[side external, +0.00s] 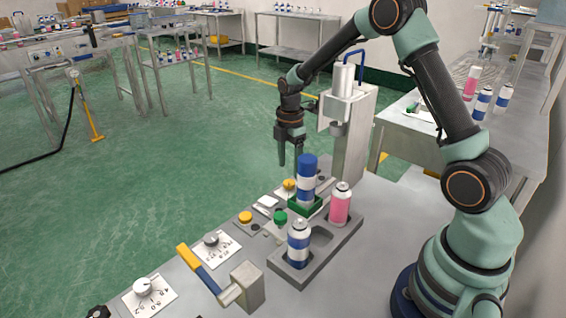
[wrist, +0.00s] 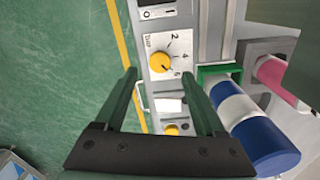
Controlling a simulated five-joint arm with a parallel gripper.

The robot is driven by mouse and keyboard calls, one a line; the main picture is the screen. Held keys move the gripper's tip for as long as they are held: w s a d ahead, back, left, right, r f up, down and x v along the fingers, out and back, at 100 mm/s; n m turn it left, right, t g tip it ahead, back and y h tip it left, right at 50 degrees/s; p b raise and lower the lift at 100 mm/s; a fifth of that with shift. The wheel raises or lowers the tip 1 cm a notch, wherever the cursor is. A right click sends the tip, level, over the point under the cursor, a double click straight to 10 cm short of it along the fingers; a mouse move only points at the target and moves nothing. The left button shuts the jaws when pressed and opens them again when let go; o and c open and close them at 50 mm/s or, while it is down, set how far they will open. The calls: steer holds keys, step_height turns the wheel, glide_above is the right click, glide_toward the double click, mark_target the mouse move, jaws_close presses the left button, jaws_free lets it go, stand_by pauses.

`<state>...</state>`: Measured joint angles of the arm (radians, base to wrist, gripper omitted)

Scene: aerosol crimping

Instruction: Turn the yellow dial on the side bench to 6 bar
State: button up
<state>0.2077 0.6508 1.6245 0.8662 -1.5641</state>
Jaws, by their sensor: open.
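The yellow dial (wrist: 161,63) sits on a white plate marked "bar", with 2, 4 and 6 on its right side in the wrist view. A small dark mark on the dial seems to point to the lower right, near the 6, but it is too small to read surely. The dial (side external: 290,184) also shows in the side view, left of the blue-capped can. My gripper (side external: 290,158) is open and empty, pointing down above the dial. In the wrist view its fingertips (wrist: 159,75) straddle the dial from above, apart from it.
A blue and white can (side external: 306,182) stands in a green holder close to the dial. A grey rack (side external: 321,242) holds a pink can and another blue can. The crimping column (side external: 354,140) rises behind. Yellow buttons, a lever (side external: 200,268) and other dials line the bench edge.

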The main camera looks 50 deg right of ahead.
step_height(320, 180, up, 7)
steer(key=shift+r, duration=0.2)
stand_by(0.3)
step_height(320, 180, up, 7)
steer(key=m+t, duration=0.2)
glide_above(289, 182)
steer(key=a, duration=0.2)
steer(key=s+a+r+m+t, duration=0.2)
steer(key=s+a+r+m, duration=0.1)
steer(key=s+r, duration=0.15)
steer(key=s+a+m+t, duration=0.1)
steer(key=s+a+m, duration=0.3)
steer(key=s+m, duration=0.6)
steer(key=shift+s+a+f+m+t, duration=0.15)
steer(key=shift+s+a+m+t, duration=0.15)
steer(key=shift+s, duration=0.8)
